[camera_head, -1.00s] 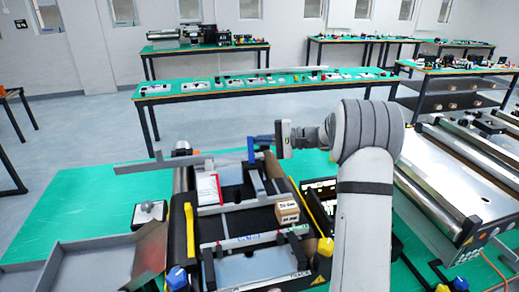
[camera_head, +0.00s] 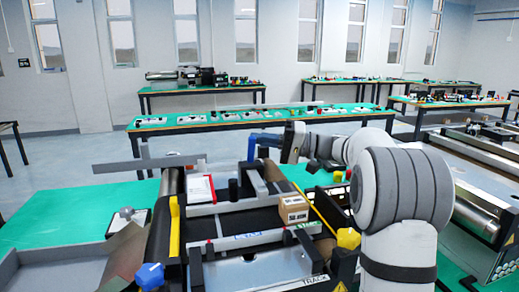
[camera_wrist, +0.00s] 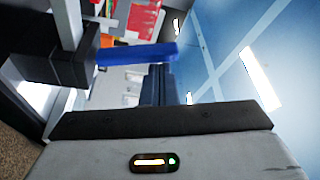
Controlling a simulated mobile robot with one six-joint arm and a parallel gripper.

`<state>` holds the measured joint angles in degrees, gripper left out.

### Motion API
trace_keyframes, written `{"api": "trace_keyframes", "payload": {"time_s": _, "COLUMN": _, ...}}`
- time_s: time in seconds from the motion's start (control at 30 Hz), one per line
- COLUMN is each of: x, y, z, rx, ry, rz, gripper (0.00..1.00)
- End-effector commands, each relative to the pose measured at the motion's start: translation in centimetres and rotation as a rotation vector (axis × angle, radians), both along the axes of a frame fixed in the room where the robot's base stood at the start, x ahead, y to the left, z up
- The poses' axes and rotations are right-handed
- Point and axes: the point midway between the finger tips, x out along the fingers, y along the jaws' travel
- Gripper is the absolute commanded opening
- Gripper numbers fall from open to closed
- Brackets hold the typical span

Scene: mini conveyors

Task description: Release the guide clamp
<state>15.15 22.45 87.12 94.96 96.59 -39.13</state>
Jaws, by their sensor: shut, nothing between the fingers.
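In the wrist view the blue lever (camera_wrist: 137,53) crosses the upper middle, fixed by a dark block (camera_wrist: 45,55). My gripper (camera_head: 287,143) is beside the lever's right end, and its fingers look close to it. In the wrist view my gripper's dark fingers (camera_wrist: 158,84) are together and empty, just below the lever. I cannot tell whether they touch it.
A cardboard box (camera_head: 292,211) sits on the conveyor's right side. A long grey bar (camera_head: 150,163) extends left at the far end. A yellow bar (camera_head: 174,226), blue knob (camera_head: 150,276) and yellow knob (camera_head: 348,238) line the frame. A grey tray (camera_head: 45,262) stands left.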

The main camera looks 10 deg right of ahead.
Motion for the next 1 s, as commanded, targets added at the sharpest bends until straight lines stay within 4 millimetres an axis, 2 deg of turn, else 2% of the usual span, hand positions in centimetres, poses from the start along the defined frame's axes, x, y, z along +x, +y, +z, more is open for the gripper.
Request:
{"api": "trace_keyframes", "payload": {"time_s": 0.17, "x": -0.1, "y": -0.4, "z": 0.0, "rx": 0.0, "ry": 0.002, "rz": 0.002, "gripper": 0.0}}
{"api": "trace_keyframes", "payload": {"time_s": 0.6, "x": -1.2, "y": -6.9, "z": -0.9, "rx": 0.001, "ry": 0.001, "rz": -0.001, "gripper": 0.0}}
{"api": "trace_keyframes", "payload": {"time_s": 0.73, "x": -1.3, "y": -7.6, "z": -1.0, "rx": 0.0, "ry": 0.001, "rz": 0.0, "gripper": 0.0}}
{"api": "trace_keyframes", "payload": {"time_s": 1.0, "x": -1.3, "y": -7.7, "z": -1.0, "rx": 0.0, "ry": 0.001, "rz": 0.0, "gripper": 0.0}}
